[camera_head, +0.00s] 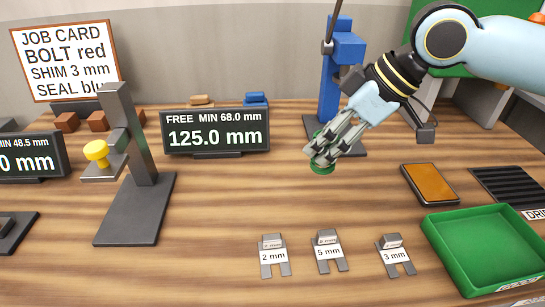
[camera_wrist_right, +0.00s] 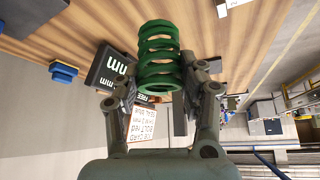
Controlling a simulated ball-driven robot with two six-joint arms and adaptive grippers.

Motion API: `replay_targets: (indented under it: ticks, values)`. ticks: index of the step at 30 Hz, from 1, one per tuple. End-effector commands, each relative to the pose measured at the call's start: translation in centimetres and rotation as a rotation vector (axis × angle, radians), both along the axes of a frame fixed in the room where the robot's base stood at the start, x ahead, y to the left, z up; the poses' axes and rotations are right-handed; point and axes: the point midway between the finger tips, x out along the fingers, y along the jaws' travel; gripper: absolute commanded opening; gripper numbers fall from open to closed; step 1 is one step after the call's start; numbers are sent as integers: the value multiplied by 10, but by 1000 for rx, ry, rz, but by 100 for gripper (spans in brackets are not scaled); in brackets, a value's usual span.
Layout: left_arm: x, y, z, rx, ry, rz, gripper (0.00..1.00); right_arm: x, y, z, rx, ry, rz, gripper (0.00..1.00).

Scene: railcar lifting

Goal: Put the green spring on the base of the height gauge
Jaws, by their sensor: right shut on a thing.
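The green spring (camera_wrist_right: 159,58) sits between the fingertips of my right gripper (camera_wrist_right: 160,85) in the right wrist view. In the head view the gripper (camera_head: 322,150) points down and left, shut on the spring, and its fingers hide most of the coils. The spring's green lower end (camera_head: 322,168) shows below the fingertips; I cannot tell whether it touches the table. The height gauge stands to the left, with a flat dark base (camera_head: 135,215), a grey column (camera_head: 130,130) and an arm with a yellow knob (camera_head: 96,151). Its base is bare. My left gripper is not in view.
A display reading 125.0 mm (camera_head: 215,131) stands behind, between gauge and spring. A blue stand (camera_head: 333,85) is behind my gripper. Shims marked 2 mm (camera_head: 273,256), 5 mm (camera_head: 328,251) and 3 mm (camera_head: 395,256) lie in front. A green tray (camera_head: 440,250) is right. The table's middle is clear.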

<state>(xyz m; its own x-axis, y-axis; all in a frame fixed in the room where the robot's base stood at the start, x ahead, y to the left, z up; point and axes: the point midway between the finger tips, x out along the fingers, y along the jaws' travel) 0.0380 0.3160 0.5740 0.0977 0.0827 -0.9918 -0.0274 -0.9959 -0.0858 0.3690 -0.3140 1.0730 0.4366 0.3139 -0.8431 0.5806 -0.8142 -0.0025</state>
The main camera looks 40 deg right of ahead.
Motion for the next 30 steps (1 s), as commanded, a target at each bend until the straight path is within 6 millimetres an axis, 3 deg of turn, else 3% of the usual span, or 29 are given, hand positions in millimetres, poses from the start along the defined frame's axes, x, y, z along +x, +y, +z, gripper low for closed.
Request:
replay_targets:
  ticks: [8,18,24,30]
  values:
    - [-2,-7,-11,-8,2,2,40,34,12,-21,12,-7,-9,0]
    - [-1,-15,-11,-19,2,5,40,98,32,-61,7,-2,-3,0]
    - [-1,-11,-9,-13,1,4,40,109,35,-73,2,0,-1,0]
    - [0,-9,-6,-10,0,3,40,109,35,-103,1,2,-2,0]
